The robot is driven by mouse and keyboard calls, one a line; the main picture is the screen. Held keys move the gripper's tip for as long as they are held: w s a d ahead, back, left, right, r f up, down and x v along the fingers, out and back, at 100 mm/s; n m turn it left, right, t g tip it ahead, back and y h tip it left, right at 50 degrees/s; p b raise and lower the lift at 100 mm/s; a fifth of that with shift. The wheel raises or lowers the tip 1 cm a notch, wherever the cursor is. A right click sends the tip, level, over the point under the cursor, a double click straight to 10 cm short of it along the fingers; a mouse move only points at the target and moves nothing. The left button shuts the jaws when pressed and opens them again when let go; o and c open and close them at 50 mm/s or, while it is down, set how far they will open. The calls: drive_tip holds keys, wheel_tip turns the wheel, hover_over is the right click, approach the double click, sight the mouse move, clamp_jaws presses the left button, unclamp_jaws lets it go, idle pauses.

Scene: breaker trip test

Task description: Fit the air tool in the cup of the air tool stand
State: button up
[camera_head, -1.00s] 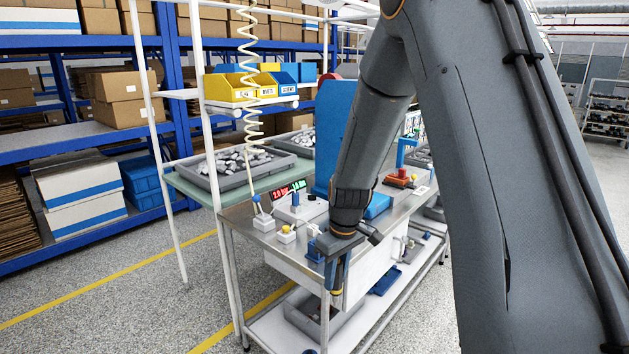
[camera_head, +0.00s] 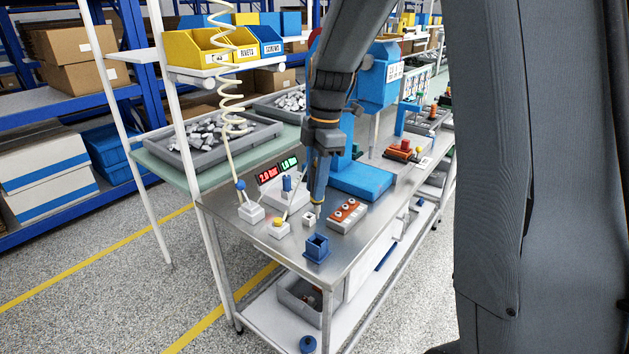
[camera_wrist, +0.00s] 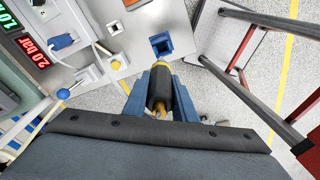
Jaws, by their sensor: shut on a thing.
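My gripper (camera_head: 318,183) points down over the near part of the steel bench. It is shut on the air tool, a dark cylinder with yellow parts, which shows between the blue fingers in the wrist view (camera_wrist: 159,90). A blue square open-topped cup (camera_head: 317,248), seemingly that of the air tool stand, sits near the bench's front corner. The cup also shows beyond the tool in the wrist view (camera_wrist: 161,45), and its opening looks empty. The tool is apart from it, upright and farther back. A small white socket (camera_head: 309,219) stands close below the tool's tip; contact cannot be told.
A yellow-button box (camera_head: 278,229) and a blue-knobbed lever box (camera_head: 250,212) stand left of the gripper. An orange-topped box (camera_head: 347,214) is close on the right, with a blue machine base (camera_head: 362,181) behind. A coiled hose (camera_head: 232,100) hangs at the left.

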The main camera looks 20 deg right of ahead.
sight(317, 218)
drive_tip(key=shift+f+b, duration=1.3)
drive_tip(key=shift+f, duration=1.6)
drive_tip(key=shift+f+b, duration=1.1)
drive_tip(key=shift+f, duration=2)
drive_tip(key=o, duration=1.1)
drive_tip(key=shift+d+r+b, duration=0.15)
drive_tip(key=shift+r+b, duration=0.15)
drive_tip(key=shift+r, duration=1)
drive_tip(key=shift+d+r+b, duration=0.2)
drive_tip(key=shift+r+b, duration=0.05)
drive_tip(key=shift+r, duration=1.1)
drive_tip(key=shift+d+r+b, duration=0.15)
drive_tip(key=shift+r+b, duration=0.15)
drive_tip(key=shift+r, duration=1)
